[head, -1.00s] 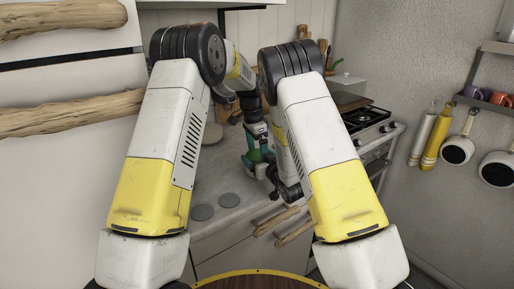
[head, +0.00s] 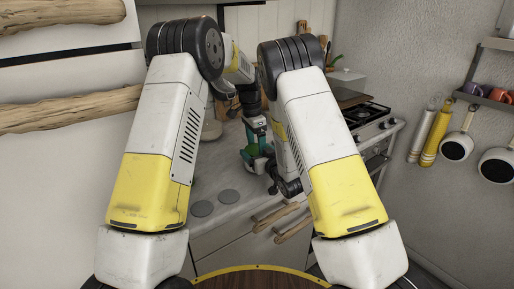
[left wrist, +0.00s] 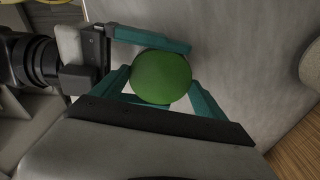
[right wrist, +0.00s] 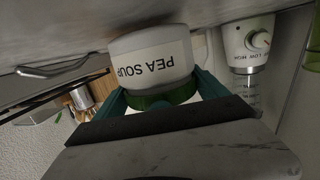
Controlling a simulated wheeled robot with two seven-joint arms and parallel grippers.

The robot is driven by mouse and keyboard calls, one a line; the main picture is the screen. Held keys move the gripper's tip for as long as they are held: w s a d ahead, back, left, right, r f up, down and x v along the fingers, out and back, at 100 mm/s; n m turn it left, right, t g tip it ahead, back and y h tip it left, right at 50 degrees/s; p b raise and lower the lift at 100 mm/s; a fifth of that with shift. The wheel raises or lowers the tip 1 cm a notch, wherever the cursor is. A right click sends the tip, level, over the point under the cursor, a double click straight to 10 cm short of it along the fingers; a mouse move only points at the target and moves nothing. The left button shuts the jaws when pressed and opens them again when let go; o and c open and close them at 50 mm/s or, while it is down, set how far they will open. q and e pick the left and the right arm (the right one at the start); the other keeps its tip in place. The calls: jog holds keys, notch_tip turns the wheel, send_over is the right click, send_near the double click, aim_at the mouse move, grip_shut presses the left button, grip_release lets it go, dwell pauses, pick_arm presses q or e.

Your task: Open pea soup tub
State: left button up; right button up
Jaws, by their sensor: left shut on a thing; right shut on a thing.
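The pea soup tub has a white body with a "PEA SOUP" label and a green lid. In the right wrist view the tub body (right wrist: 152,58) appears upside down, with the green lid (right wrist: 165,98) nearest my right gripper (right wrist: 162,88). In the left wrist view I look down on the round green lid (left wrist: 161,76), between the teal fingers of my left gripper (left wrist: 162,85). Both grippers are shut at the tub. I cannot tell exactly which part each one grips. In the head view my arms mostly hide the tub.
The tub is over a grey counter (head: 225,180). Two grey discs (head: 202,208) lie near its front edge. Drawers with driftwood handles (head: 276,213) are below.

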pick_arm(q)
jog(key=shift+d+r, duration=0.2)
jog(key=shift+r, duration=0.65)
jog(key=shift+c, duration=0.2)
pick_arm(e)
jog(key=shift+s+d+f, duration=0.15)
jog(key=shift+d+f, duration=0.05)
jog(key=shift+f, duration=0.4)
pick_arm(q)
grip_shut()
jog(key=shift+f, duration=0.1)
jog(key=shift+s+r+t, duration=0.15)
jog(key=shift+r+t, duration=0.05)
jog(key=shift+t, duration=0.2)
jog(key=shift+a+r+t+y, duration=0.1)
jog(key=shift+t+y, duration=0.2)
jog(key=shift+t, duration=0.1)
